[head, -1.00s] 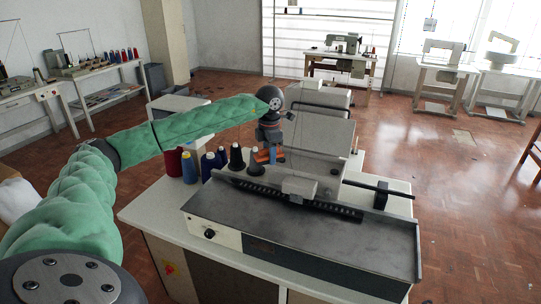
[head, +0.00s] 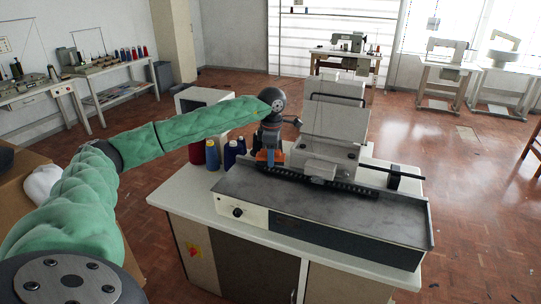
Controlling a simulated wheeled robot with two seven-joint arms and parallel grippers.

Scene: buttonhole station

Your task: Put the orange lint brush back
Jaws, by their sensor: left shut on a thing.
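My left gripper (head: 270,152) is above the back left part of the buttonhole machine (head: 320,205), beside the thread cones. It points down and is shut on the orange lint brush (head: 263,156). Only a small orange part of the brush shows at the fingers; the rest is hidden or too small to tell. I cannot tell whether the brush touches anything below it. My right gripper is not in view.
Red and blue thread cones (head: 212,155) stand on the white table (head: 182,198) left of the gripper. A dark bar (head: 378,168) sticks out to the machine's right.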

